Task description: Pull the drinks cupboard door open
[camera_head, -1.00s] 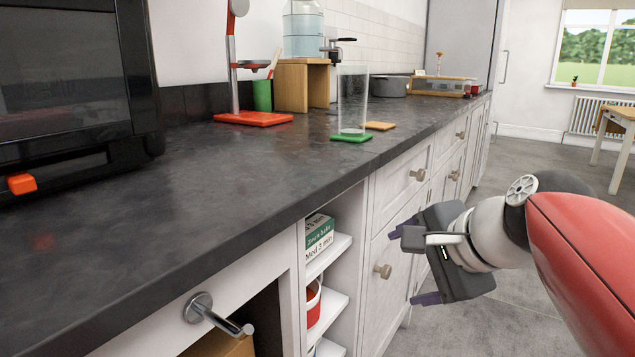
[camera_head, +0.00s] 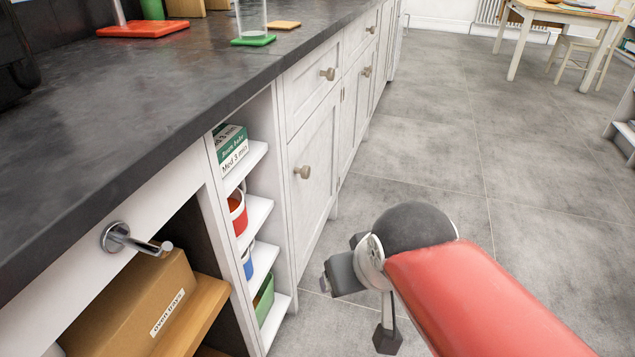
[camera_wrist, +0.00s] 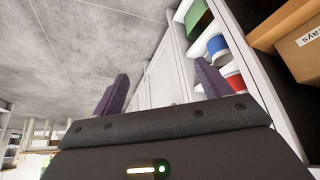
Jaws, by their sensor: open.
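Other white doors run further along the row; no label shows which is the drinks cupboard. My gripper (camera_head: 352,312) is open and empty, low over the floor, to the right of and below this door's knob and apart from it. In the wrist view its two purple fingertips (camera_wrist: 160,88) stand wide apart, with white cupboard fronts (camera_wrist: 158,78) behind them. My red forearm hides part of the floor.
Open shelves (camera_head: 258,212) hold a box (camera_head: 232,152) and several coloured containers. A metal handle (camera_head: 135,241) sticks out at lower left, above a box marked "oven trays" (camera_head: 150,310). Grey floor (camera_head: 440,130) is clear to the right. A table (camera_head: 560,15) stands far back.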

